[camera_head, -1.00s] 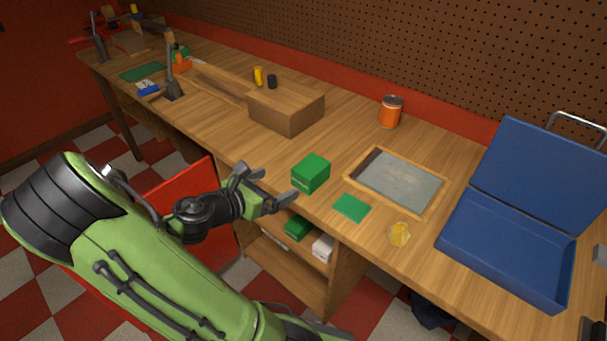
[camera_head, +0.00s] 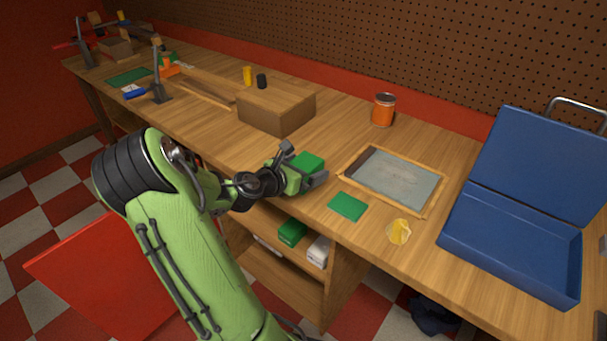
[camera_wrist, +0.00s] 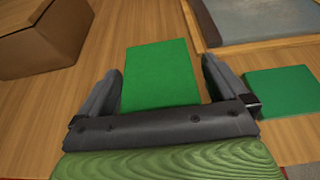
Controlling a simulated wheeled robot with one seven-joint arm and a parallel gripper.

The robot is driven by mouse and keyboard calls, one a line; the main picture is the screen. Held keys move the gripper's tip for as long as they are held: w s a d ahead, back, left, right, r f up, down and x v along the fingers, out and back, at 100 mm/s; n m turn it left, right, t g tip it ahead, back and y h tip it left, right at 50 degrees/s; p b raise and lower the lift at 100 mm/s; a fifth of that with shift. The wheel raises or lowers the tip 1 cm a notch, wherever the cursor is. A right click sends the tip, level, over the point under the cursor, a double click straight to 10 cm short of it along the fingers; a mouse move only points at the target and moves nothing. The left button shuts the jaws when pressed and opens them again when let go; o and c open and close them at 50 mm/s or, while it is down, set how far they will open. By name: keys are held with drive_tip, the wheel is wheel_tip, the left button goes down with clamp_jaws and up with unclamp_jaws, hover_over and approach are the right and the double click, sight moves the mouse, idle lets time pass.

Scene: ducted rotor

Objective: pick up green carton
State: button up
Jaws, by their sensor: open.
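The green carton (camera_head: 308,162) stands on the wooden bench top, left of the framed grey panel. In the head view my gripper (camera_head: 304,169) is at the carton and hides its lower front part. In the wrist view the carton (camera_wrist: 160,75) lies between the two open fingers (camera_wrist: 160,85) of my gripper. One finger is on each side of it, and a narrow gap shows near the right finger. Whether the left finger touches the carton is hard to tell.
A flat green piece (camera_head: 347,206) and a yellow lump (camera_head: 399,232) lie nearby. The framed panel (camera_head: 432,207) is close on the right, a brown box (camera_head: 270,112) behind left. An orange can (camera_head: 383,109) and an open blue case (camera_head: 510,250) stand further right. Another green box (camera_head: 292,232) is on the shelf below.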

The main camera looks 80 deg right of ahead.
drive_tip(key=c, duration=1.2)
